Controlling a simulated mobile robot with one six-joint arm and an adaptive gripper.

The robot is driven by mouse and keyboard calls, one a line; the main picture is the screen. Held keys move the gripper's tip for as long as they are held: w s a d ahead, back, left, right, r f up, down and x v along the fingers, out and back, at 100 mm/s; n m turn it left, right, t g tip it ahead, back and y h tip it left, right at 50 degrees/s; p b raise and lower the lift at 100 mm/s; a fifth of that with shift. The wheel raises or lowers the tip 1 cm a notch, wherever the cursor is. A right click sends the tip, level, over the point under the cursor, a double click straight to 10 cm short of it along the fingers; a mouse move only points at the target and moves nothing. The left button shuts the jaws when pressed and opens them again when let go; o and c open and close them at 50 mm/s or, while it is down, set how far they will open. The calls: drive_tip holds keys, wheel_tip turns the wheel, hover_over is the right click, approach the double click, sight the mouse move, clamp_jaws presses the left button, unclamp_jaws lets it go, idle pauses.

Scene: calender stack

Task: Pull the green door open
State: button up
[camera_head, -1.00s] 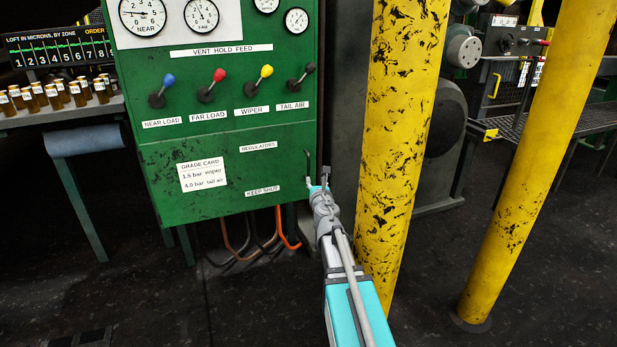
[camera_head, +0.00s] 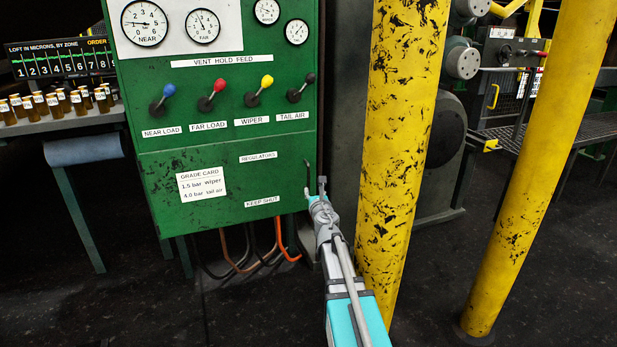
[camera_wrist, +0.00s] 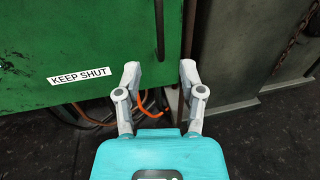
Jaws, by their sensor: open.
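The green door (camera_head: 225,178) is the lower panel of a green cabinet, with a grade card and "REGULATORS" and "KEEP SHUT" labels. It looks closed. A thin dark upright handle (camera_head: 307,176) is near its right edge; it also shows in the wrist view (camera_wrist: 159,30). My gripper (camera_head: 317,190) is at the door's lower right corner, just below and right of the handle. In the wrist view my gripper (camera_wrist: 160,72) is open and empty, with the handle ahead of the gap between its fingers. I see no contact with the handle.
A scuffed yellow post (camera_head: 395,150) stands close to the right of my arm, and a second yellow post (camera_head: 530,180) farther right. Levers (camera_head: 210,95) and gauges sit above the door. Orange and dark hoses (camera_head: 285,245) hang below. A bench with small jars is left.

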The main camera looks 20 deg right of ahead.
sight(308, 176)
drive_tip(key=x, duration=1.1)
drive_tip(key=shift+w+f, duration=0.1)
drive_tip(key=shift+w, duration=0.25)
clamp_jaws()
